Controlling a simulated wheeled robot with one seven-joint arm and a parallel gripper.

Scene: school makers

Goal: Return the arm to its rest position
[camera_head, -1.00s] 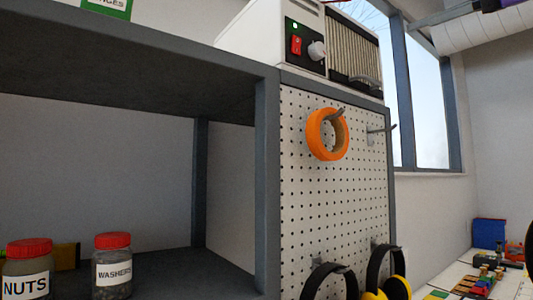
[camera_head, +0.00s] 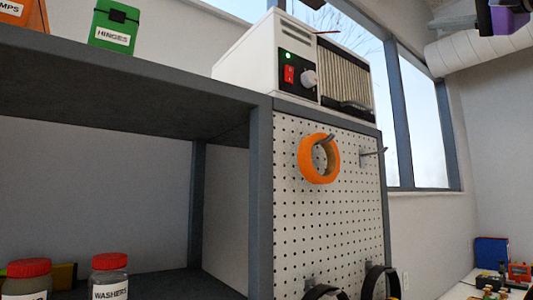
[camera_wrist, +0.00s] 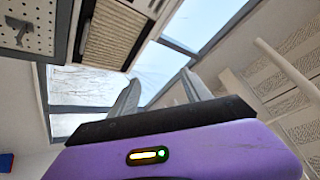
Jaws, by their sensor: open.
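My gripper (camera_wrist: 159,78) shows in the wrist view with its two grey fingers apart and nothing between them. Its purple body with a small lit indicator fills the bottom of that view. The fingers point up towards the windows and ceiling, clear of any object.
A grey shelf (camera_head: 130,72) holds a green hinges box (camera_head: 115,28) above and red-lidded jars (camera_head: 110,272) below. An orange ring (camera_head: 307,165) hangs on a pegboard (camera_head: 350,215) under a white machine (camera_head: 262,55). A cluttered worktop (camera_head: 455,292) is at lower right. Space before the window (camera_head: 425,120) looks free.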

